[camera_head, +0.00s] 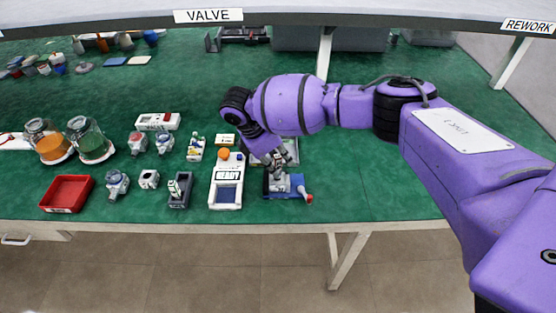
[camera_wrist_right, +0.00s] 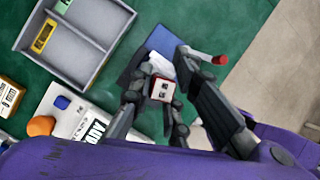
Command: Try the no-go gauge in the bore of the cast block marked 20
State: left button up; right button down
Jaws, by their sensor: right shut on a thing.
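My right gripper (camera_head: 277,163) points down over a blue fixture (camera_head: 270,194) on the green bench. In the right wrist view its fingers (camera_wrist_right: 158,105) are shut around a small square-headed piece with red sides and a pale face, which I take as the no-go gauge (camera_wrist_right: 160,88). A grey cast block (camera_head: 282,184) sits on the fixture under the gripper; the fingers partly cover it and no number is readable. I cannot tell whether the gauge's tip is in the bore. Another pale block (camera_head: 149,179) stands further left. My left gripper is not in view.
A handle with a red end (camera_head: 306,196) sticks out at the fixture's right. A device reading READY (camera_head: 227,180) lies close on the left. A divided grey tray (camera_wrist_right: 75,40) is behind. A dark holder (camera_head: 180,190) and red tray (camera_head: 66,194) are further left. Bench right of the fixture is clear.

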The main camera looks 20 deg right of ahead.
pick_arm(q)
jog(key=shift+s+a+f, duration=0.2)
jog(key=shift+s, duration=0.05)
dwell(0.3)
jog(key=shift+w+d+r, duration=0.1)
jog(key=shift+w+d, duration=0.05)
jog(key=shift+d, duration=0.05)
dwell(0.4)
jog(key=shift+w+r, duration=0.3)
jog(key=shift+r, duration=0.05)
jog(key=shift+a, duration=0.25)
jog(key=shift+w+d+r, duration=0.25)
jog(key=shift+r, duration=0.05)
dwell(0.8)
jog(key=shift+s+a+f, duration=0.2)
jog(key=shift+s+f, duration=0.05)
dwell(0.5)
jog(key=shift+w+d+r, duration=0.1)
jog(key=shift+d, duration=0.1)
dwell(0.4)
